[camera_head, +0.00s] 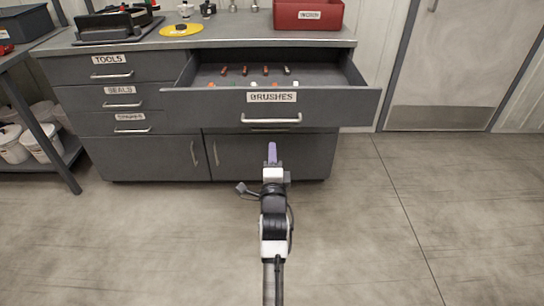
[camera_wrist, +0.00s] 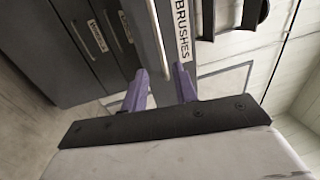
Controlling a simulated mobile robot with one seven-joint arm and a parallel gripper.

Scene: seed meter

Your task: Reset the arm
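My gripper (camera_head: 272,152) is in front of the cabinet, below the open brushes drawer, with its purple fingers pointing toward the cabinet. In the wrist view its two purple fingers (camera_wrist: 163,92) stand apart with nothing between them, so it is open and empty. The brushes drawer (camera_head: 330,104) is pulled out. Its handle (camera_head: 271,119) is apart from my fingers in the head view; in the wrist view the handle (camera_wrist: 160,40) lies beyond the fingertips. Several small brushes with red, white and orange parts lie in the drawer.
The grey cabinet (camera_head: 110,68) has shut drawers labelled tools and seals at left and cupboard doors below. A red bin (camera_head: 308,16) and a yellow disc (camera_head: 181,30) sit on its top. A side bench (camera_head: 22,50) stands left. The floor (camera_head: 360,220) around my arm is clear.

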